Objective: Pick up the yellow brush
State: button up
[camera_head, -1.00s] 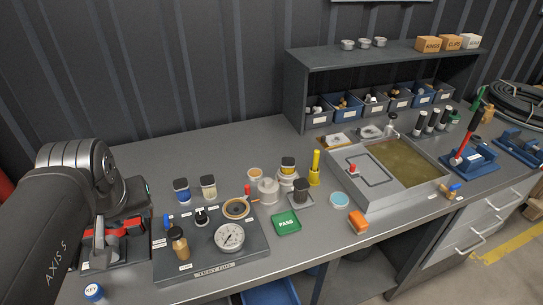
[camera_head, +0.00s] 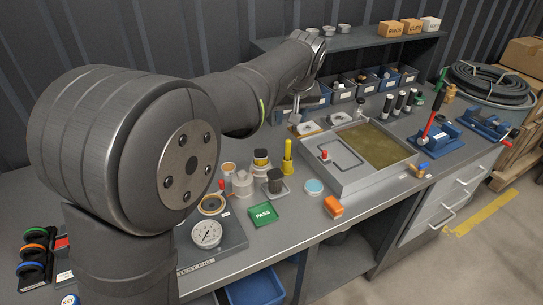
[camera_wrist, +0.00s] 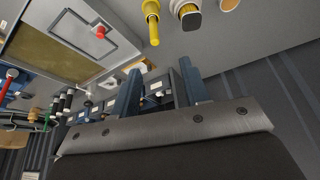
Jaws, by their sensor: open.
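The yellow brush (camera_head: 288,158) stands upright on the bench, left of the grey tray, with a slim handle above a wider yellow lower part. In the wrist view the brush (camera_wrist: 152,22) shows at the top, beyond the fingertips. My gripper (camera_head: 296,117) hangs behind and above the brush, in front of the shelf bins. It is small and partly unclear there. In the wrist view my gripper (camera_wrist: 160,70) has its two blue-grey fingers apart with nothing held between them.
A yellow-and-black jar (camera_head: 261,159) and a dark-topped block (camera_head: 275,181) stand close left of the brush. A grey walled tray (camera_head: 345,182) lies to its right. A shelf (camera_head: 350,48) with blue bins is behind.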

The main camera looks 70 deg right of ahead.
jog(key=s, duration=0.1)
send_near(289, 144)
jog(key=x, duration=0.7)
jog(key=shift+s+f, duration=0.1)
jog(key=shift+s, duration=0.15)
jog(key=shift+w+x, duration=0.15)
jog(key=shift+x, duration=1.2)
jog(key=shift+w+x, duration=0.1)
jog(key=shift+x, duration=1.2)
grip_shut()
